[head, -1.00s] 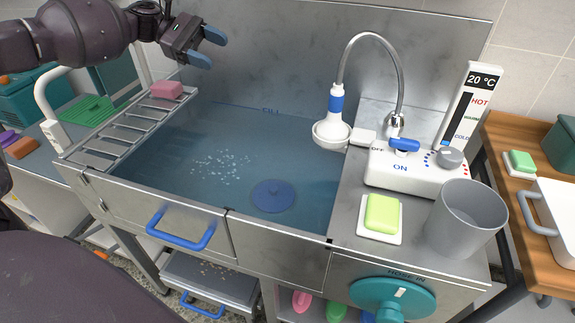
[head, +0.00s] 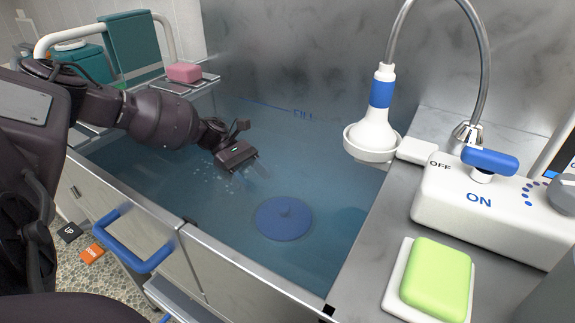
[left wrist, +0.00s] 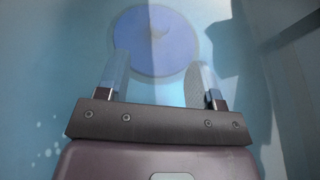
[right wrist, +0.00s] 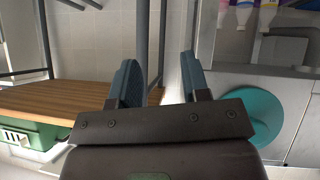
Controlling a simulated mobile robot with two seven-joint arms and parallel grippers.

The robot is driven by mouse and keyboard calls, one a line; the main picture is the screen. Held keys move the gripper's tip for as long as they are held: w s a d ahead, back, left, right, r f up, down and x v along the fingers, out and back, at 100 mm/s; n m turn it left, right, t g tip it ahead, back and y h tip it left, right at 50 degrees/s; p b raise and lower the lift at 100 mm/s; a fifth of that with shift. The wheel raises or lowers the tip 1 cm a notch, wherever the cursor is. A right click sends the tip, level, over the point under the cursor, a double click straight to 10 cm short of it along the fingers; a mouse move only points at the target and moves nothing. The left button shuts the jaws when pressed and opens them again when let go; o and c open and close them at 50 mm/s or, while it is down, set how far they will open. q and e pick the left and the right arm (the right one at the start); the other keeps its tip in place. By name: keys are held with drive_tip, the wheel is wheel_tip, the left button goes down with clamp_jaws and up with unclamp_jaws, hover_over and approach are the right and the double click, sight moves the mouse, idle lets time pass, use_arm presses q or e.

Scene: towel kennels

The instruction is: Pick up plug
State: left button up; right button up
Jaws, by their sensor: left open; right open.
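The plug (head: 283,218) is a round blue disc on the floor of the metal basin, under the water. It also shows in the left wrist view (left wrist: 155,42), just beyond the fingertips. My left gripper (head: 258,172) reaches down into the basin, its fingers dipping into the water to the upper left of the plug. It is open and empty, apart from the plug. My right gripper (right wrist: 162,75) shows only in the right wrist view, open and empty, away from the basin.
A shower head (head: 374,135) hangs over the basin's right side. A tap panel (head: 490,205) and green soap (head: 437,279) stand on the right counter. Pink soap (head: 184,72) lies on the rack at the back left. A blue handle (head: 133,243) is on the front.

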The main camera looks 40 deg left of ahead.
sight(278, 203)
use_arm(q)
drive_tip(key=b+x, duration=0.1)
drive_tip(key=x, duration=0.6)
drive_tip(key=shift+d+f+b, duration=0.25)
drive_tip(key=shift+b, duration=0.1)
drive_tip(key=shift+d, duration=0.55)
drive_tip(key=shift+c, duration=0.2)
drive_tip(key=c, duration=1)
